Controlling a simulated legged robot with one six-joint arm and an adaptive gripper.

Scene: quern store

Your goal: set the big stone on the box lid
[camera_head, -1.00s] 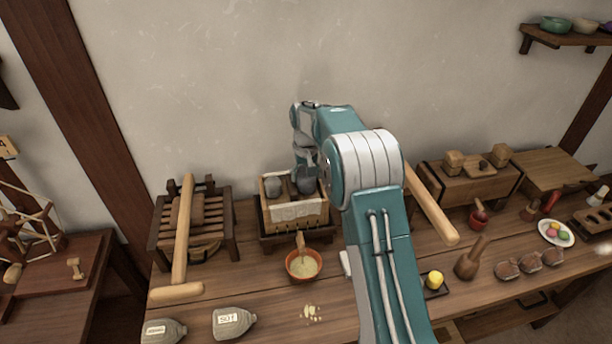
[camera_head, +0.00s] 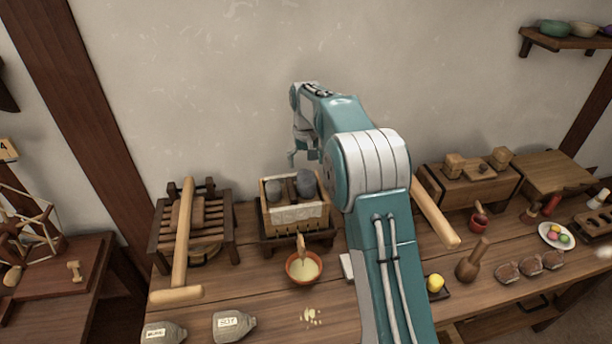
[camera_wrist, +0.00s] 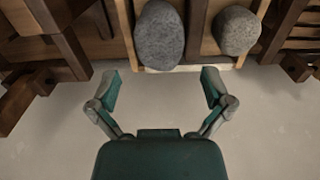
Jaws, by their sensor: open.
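The big dark-grey stone (camera_head: 305,183) sits on the right part of the top of a light wooden box (camera_head: 297,216), within its rim. It fills the upper middle of the wrist view (camera_wrist: 160,36). A smaller, lighter grey stone (camera_head: 273,189) sits beside it, apart from it; it shows right of the big stone in the wrist view (camera_wrist: 237,30). Brown boards, seemingly the lid, show around the stones in the wrist view (camera_wrist: 197,52). My gripper (camera_head: 302,157) is open and empty, above and clear of the big stone; its fingers (camera_wrist: 160,88) are spread wide.
A cloth hangs over the box front. An orange bowl (camera_head: 304,267) stands before the box. A slatted rack with a long-handled mallet (camera_head: 181,240) is left. A chest (camera_head: 468,186) stands right. Labelled sacks (camera_head: 234,323) lie at the front.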

